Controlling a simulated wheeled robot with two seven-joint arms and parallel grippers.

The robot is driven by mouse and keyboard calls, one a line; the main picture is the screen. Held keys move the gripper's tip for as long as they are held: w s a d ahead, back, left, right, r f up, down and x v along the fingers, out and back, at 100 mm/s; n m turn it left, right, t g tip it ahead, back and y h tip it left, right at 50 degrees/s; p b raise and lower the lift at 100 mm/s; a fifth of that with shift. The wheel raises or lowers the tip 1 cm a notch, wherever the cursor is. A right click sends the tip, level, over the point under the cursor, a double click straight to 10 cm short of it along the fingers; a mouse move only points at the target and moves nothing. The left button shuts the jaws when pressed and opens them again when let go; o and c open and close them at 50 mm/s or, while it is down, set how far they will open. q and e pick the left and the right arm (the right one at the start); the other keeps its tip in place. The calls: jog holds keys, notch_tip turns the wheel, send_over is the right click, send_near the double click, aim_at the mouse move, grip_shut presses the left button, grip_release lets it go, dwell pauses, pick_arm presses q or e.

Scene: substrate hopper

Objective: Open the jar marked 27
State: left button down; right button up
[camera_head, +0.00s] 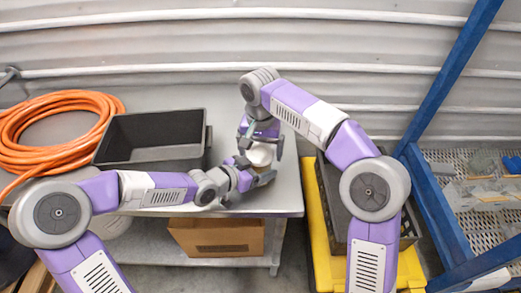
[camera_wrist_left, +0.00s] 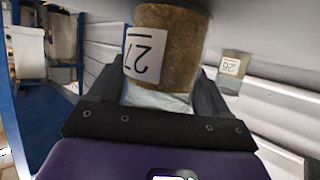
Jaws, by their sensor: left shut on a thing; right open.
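The jar marked 27 (camera_wrist_left: 175,45) is a brown-filled jar with a white label, seen close up in the left wrist view, where the label reads upside down. In the head view its pale round top (camera_head: 262,155) shows near the table's front edge. My left gripper (camera_head: 258,177) comes from the left and is shut on this jar, low on its side. My right gripper (camera_head: 262,146) is open, with its fingers on either side of the jar's top from above. I cannot tell whether they touch it. The right gripper partly hides the jar.
A second jar with a label that seems to read 26 (camera_wrist_left: 233,70) stands behind in the left wrist view. A black bin (camera_head: 150,160) and an orange hose (camera_head: 50,150) are on the grey table (camera_head: 285,195). A cardboard box (camera_head: 215,238) is below. A blue frame (camera_head: 440,205) stands right.

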notch_tip(320, 180, up, 4)
jog(key=shift+a+r, duration=0.1)
jog(key=shift+r, duration=0.05)
notch_tip(320, 180, up, 2)
jog(key=m, duration=0.4)
jog(key=shift+r+m, duration=0.15)
jog(key=shift+m, duration=0.15)
jog(key=shift+r+m, duration=0.4)
jog(key=shift+m, duration=0.5)
jog(key=shift+f, duration=3.9)
